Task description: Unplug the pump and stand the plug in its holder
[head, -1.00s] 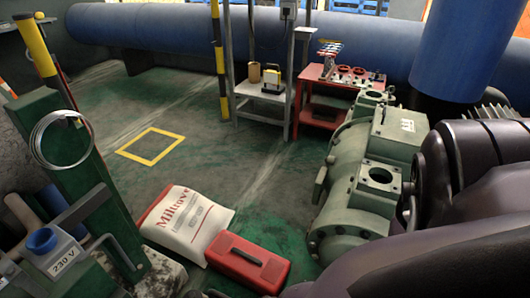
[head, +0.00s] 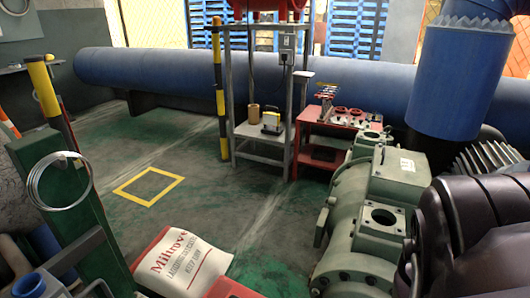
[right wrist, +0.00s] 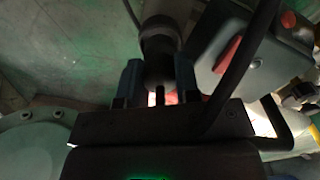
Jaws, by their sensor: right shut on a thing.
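In the right wrist view my right gripper (right wrist: 158,82) is shut on a dark cylindrical piece (right wrist: 158,45), which looks like the plug. Its far end and what it may be joined to are unclear in the dim picture. A black cable (right wrist: 245,65) passes close beside the gripper. In the head view a small yellow-and-black device (head: 271,123), perhaps the pump, stands on a grey stand. A tan cylinder (head: 253,114) is beside it; I cannot tell whether it is the plug holder. My left gripper is out of view.
A grey box with a red switch (right wrist: 230,53) is close to the right gripper. A white sack (head: 180,262) and red case (head: 232,289) lie low in front. The floor around the yellow square (head: 149,187) is clear.

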